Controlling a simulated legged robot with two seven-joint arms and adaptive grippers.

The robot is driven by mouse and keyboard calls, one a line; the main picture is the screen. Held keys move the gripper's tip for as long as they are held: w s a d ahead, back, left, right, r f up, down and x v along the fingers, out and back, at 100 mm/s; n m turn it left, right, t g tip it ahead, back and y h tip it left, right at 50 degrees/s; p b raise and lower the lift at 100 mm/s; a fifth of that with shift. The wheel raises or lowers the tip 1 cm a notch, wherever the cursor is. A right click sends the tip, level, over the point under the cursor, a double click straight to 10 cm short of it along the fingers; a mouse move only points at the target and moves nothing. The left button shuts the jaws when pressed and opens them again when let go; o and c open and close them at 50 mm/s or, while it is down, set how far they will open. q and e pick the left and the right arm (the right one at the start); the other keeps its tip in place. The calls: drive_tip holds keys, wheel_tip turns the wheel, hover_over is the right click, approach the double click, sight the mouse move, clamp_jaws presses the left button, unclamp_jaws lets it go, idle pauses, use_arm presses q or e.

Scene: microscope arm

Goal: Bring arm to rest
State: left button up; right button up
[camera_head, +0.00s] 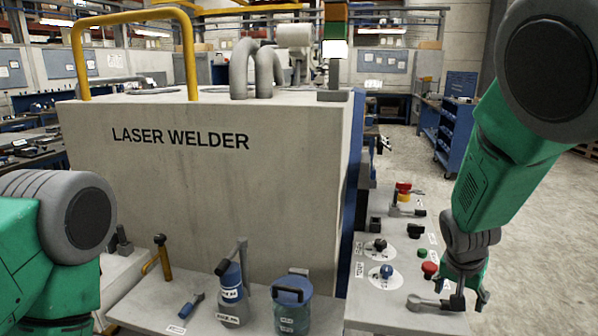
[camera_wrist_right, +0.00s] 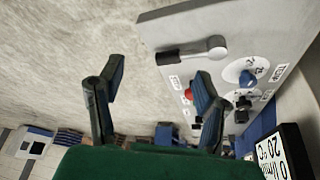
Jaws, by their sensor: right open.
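No part is marked as the task's arm, so I cannot tell which one it is. A grey lever with a dark grip (camera_head: 426,303) lies along the near end of the control panel (camera_head: 385,315). In the right wrist view the lever (camera_wrist_right: 192,52) lies beyond my fingers, with its round grey end to the right. My right gripper (camera_head: 470,300) hangs over the panel's near right corner, beside the lever's grip. Its fingers (camera_wrist_right: 158,78) are spread and nothing shows between them. My left arm enters at the lower left; its gripper is out of view.
The panel holds a red button (camera_head: 430,268), a green button (camera_head: 423,253), a blue knob (camera_head: 386,271) and a black knob (camera_head: 379,245). The LASER WELDER cabinet (camera_head: 220,190) fills the middle. A blue lidded canister (camera_head: 293,305) and a blue bottle (camera_head: 230,283) stand before it. Open floor is right.

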drive_tip(key=s+f+n+g+y+b, duration=0.1)
drive_tip(key=s+f+n+b, duration=0.15)
drive_tip(key=s+f, duration=0.65)
drive_tip(key=s+f+n+b, duration=0.25)
drive_tip(key=s+f, duration=0.25)
drive_tip(key=f, duration=0.7)
use_arm(q)
wheel_tip(320, 180, down, 12)
drive_tip(key=b, duration=0.6)
drive_tip(key=shift+w+r, duration=0.15)
drive_tip(key=shift+w, duration=0.15)
use_arm(e)
drive_tip(key=s+a+f+n+y, duration=0.1)
drive_tip(key=s+a+f+n, duration=0.1)
drive_tip(key=s+f, duration=0.4)
drive_tip(key=s+a+f+n+g+y, duration=0.1)
drive_tip(key=s+f, duration=0.4)
drive_tip(key=s, duration=0.9)
drive_tip(key=shift+a+f+n, duration=0.35)
drive_tip(key=shift+a+n, duration=0.35)
drive_tip(key=shift+a, duration=0.05)
